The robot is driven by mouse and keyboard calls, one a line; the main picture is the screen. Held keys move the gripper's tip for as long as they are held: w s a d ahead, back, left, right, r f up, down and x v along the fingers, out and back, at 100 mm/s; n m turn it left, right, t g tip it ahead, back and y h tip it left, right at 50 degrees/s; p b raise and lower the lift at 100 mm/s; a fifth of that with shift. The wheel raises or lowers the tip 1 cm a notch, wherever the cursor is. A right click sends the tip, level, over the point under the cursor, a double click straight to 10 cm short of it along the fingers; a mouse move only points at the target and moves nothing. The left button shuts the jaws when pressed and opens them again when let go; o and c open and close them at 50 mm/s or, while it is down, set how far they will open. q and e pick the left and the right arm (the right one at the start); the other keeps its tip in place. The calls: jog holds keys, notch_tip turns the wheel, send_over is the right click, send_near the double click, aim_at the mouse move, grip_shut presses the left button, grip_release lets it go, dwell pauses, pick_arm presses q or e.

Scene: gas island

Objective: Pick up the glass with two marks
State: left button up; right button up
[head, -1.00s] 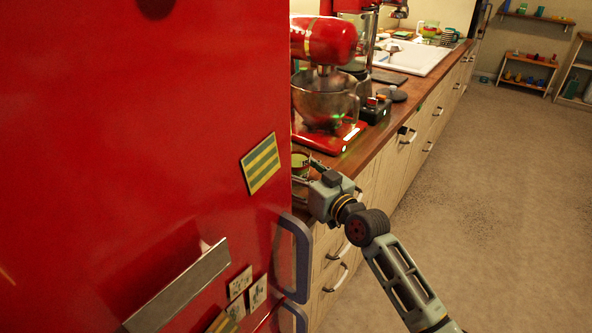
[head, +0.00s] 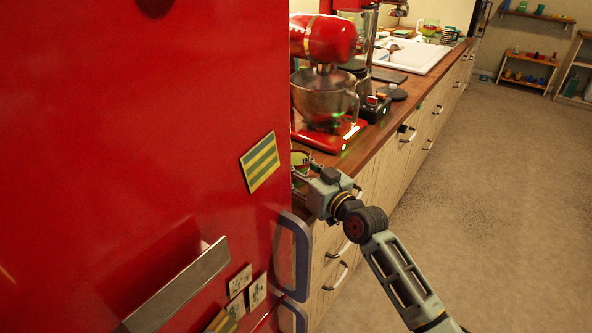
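A small greenish glass (head: 299,158) stands on the wooden counter just beyond the right edge of the red fridge, partly hidden by the fridge and by my gripper. Its marks are too small to make out. My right gripper (head: 303,171) reaches in from the right at the counter's front edge, with its fingers right at the glass. The fingertips are small and partly hidden, so I cannot tell whether they are closed on it or only beside it. My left gripper is not in view.
The red fridge (head: 130,130) with its grey handle (head: 303,255) fills the left side, close to my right gripper. A red stand mixer (head: 322,90) stands on the counter (head: 372,146) behind the glass. The floor at right is clear.

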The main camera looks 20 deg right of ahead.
aim_at(296, 152)
jog(key=shift+r, duration=0.2)
jog(key=shift+r, duration=0.65)
notch_tip(296, 152, up, 3)
jog(key=shift+f, duration=0.1)
jog(key=s+d+r, duration=0.1)
jog(key=d+r, duration=0.1)
jog(key=d, duration=0.1)
jog(key=s+d+r+b, duration=0.1)
jog(key=s+d, duration=0.1)
jog(key=d, duration=0.1)
jog(key=s+d+r, duration=0.1)
jog(key=d+r, duration=0.1)
jog(key=d, duration=0.1)
jog(key=shift+s+d+r+b, duration=0.15)
jog(key=shift+r+b, duration=0.15)
jog(key=shift+c, duration=0.8)
jog(key=shift+s+d+r, duration=0.35)
jog(key=shift+d+r, duration=0.2)
jog(key=shift+d, duration=0.1)
jog(key=shift+a+f, duration=0.1)
